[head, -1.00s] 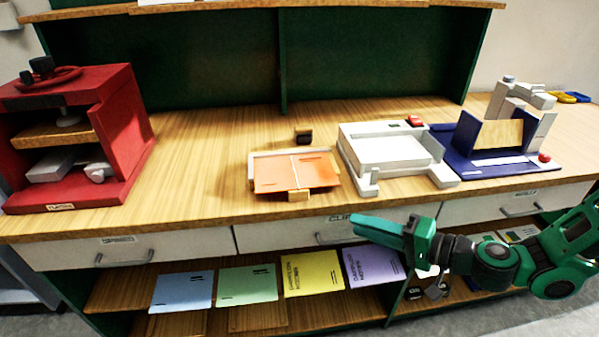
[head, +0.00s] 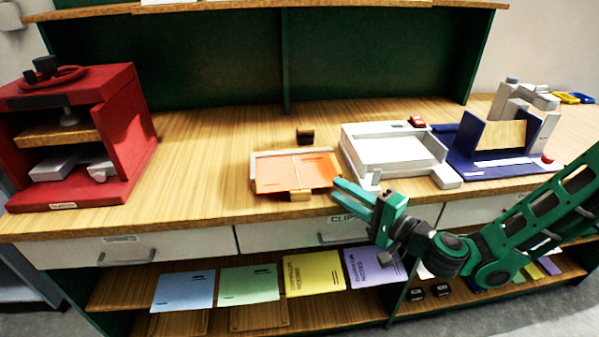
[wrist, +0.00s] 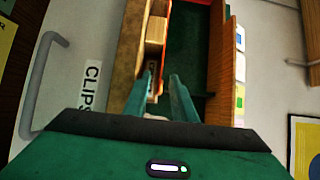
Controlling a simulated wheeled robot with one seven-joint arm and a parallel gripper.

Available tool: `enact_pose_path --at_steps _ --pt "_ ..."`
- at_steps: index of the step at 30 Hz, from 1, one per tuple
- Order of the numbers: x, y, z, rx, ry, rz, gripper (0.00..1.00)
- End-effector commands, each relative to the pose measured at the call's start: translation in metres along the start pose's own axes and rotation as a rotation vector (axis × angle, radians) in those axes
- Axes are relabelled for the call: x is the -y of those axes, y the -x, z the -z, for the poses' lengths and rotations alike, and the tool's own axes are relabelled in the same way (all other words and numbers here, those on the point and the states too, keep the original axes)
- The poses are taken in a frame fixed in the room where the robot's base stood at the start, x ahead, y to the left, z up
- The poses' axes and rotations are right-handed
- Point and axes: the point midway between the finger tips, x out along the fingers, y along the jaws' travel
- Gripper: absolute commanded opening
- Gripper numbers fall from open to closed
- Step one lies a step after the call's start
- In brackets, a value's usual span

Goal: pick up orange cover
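The orange cover (head: 276,177) lies flat in a shallow tray with a pale rim (head: 257,154) on the wooden worktop. A light wooden block (head: 300,196) sits at the tray's front edge; a wooden block also shows in the wrist view (wrist: 156,32). My gripper (head: 338,196) is to the right of the tray's front edge, in front of the worktop edge. An orange strip shows at the top of the wrist view.
A red press (head: 125,125) stands left, a white machine (head: 357,136) and a blue machine (head: 462,140) right. A small dark block (head: 305,136) is behind the tray. The worktop between press and tray is clear. Colored covers lie on the shelf below.

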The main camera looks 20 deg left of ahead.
Motion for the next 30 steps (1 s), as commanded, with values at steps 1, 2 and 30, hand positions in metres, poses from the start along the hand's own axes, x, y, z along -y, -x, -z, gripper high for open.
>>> enact_pose_path --at_steps 1,2,30 --pt "0.001 -0.007 -0.001 0.003 0.005 0.001 0.24" --pt "0.001 -0.012 -0.001 0.003 0.004 0.002 0.24" --pt "0.0 -0.047 -0.001 0.001 0.001 -0.001 0.0"
